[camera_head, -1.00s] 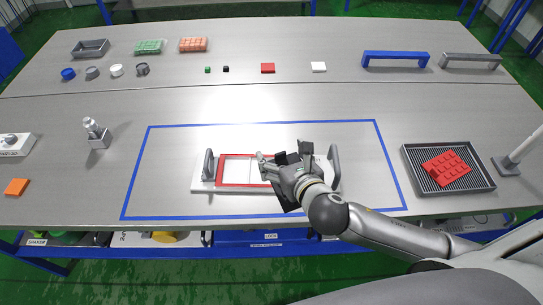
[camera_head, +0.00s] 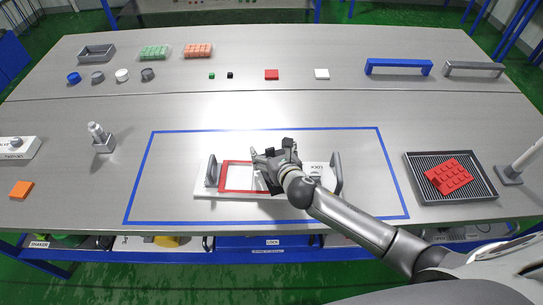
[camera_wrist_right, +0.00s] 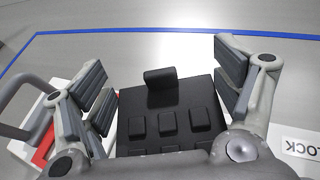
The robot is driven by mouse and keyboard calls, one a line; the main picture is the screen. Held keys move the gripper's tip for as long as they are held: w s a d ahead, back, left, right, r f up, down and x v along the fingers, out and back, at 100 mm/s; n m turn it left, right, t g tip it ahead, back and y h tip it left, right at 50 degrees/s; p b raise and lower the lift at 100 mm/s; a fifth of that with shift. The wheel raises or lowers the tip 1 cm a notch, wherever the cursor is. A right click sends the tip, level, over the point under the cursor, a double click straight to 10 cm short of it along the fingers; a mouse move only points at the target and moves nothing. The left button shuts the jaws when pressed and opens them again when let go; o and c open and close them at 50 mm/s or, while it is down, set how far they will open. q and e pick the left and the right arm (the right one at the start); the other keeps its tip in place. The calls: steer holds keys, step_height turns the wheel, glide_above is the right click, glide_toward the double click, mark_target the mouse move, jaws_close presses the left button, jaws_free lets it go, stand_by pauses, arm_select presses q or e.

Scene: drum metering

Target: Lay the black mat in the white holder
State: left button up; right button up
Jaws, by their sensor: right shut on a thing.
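The white holder (camera_head: 207,191) lies inside the blue outline, with a grey handle at each end. A red frame (camera_head: 223,177) is set in it around a pale opening. My right gripper (camera_head: 265,166) is over the right part of the red frame. It is shut on the black mat (camera_wrist_right: 160,107), a dark slab with several raised pads and an upright tab, which lies between the gripper's fingers (camera_wrist_right: 162,85) in the right wrist view. In the head view the gripper mostly hides the mat. I cannot tell whether the mat touches the holder. My left gripper is out of view.
A dark ribbed tray (camera_head: 413,190) with a red studded block (camera_head: 448,177) stands to the right. A small bottle on a stand (camera_head: 102,140) and an orange square (camera_head: 21,190) are at left. Small parts line the back. The table between them and the blue outline is clear.

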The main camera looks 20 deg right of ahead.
mark_target(271, 156)
steer(key=shift+s+f, duration=0.1)
steer(key=shift+f, duration=0.85)
steer(key=shift+p, duration=0.45)
steer(key=shift+f, duration=0.25)
steer(key=shift+f, duration=0.15)
steer(key=shift+f, duration=0.15)
steer(key=o, duration=1)
steer(key=shift+o, duration=0.2)
